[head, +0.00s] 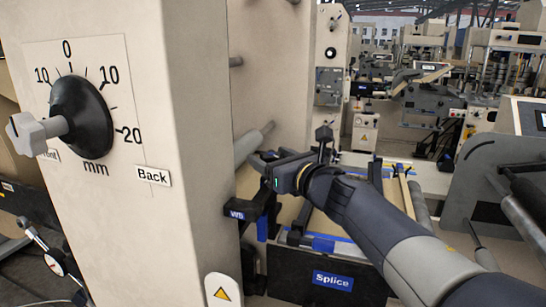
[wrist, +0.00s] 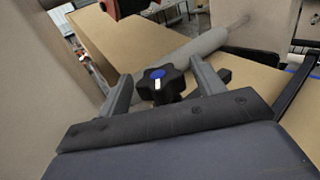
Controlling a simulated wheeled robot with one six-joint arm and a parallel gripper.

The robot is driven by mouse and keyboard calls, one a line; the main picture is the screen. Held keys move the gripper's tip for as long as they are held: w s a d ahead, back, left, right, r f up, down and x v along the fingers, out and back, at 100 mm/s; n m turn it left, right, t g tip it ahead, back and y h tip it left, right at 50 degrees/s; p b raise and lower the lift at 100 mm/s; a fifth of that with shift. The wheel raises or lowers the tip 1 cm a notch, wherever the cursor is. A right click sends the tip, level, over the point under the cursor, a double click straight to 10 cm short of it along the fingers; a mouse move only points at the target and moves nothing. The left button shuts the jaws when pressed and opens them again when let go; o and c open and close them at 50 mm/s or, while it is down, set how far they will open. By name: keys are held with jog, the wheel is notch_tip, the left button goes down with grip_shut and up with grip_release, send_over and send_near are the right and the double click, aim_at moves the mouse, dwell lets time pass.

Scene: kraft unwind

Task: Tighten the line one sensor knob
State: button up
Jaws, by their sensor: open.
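A black star-shaped knob with a blue cap and a white mark (wrist: 160,84) is in the middle of the wrist view. My gripper (wrist: 165,88) is open, with one finger to each side of the knob. Small gaps show between the fingers and the knob, and I cannot tell whether either touches. No label naming the knob is readable in the wrist view. In the head view my gripper (head: 283,172) is beyond the large beige column, and the knob cannot be made out clearly there.
The beige column (head: 205,110) stands close on the left, carrying a black dial (head: 82,117) with a grey star handle (head: 30,134). A grey roller (wrist: 205,45) and brown web (wrist: 130,48) lie behind the knob. A blue Splice label (head: 332,280) is below my arm.

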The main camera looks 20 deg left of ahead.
jog(key=c, duration=0.9)
jog(key=shift+f+b, duration=0.1)
jog(key=shift+b, duration=0.45)
jog(key=m+t+h+b, duration=0.1)
jog(key=m+t+b, duration=0.1)
jog(key=b, duration=0.1)
jog(key=shift+s+a+f+t+h, duration=0.1)
jog(key=shift+s+f+t+h, duration=0.05)
jog(key=shift+t+h, duration=0.2)
jog(key=m+t+h+b, duration=0.2)
jog(key=shift+a+t+h, duration=0.1)
jog(key=shift+t+h, duration=0.15)
jog(key=shift+h, duration=0.1)
jog(key=m+t+h, duration=0.1)
jog(key=m+h+b, duration=0.1)
jog(key=shift+r+t+h, duration=0.25)
jog(key=shift+t+h, duration=0.05)
jog(key=shift+t, duration=0.1)
jog(key=shift+r+m+t+h, duration=0.15)
jog(key=shift+m+t+h, duration=0.45)
jog(key=shift+m+h, duration=0.75)
jog(key=shift+r+h, duration=0.1)
jog(key=shift+h, duration=0.15)
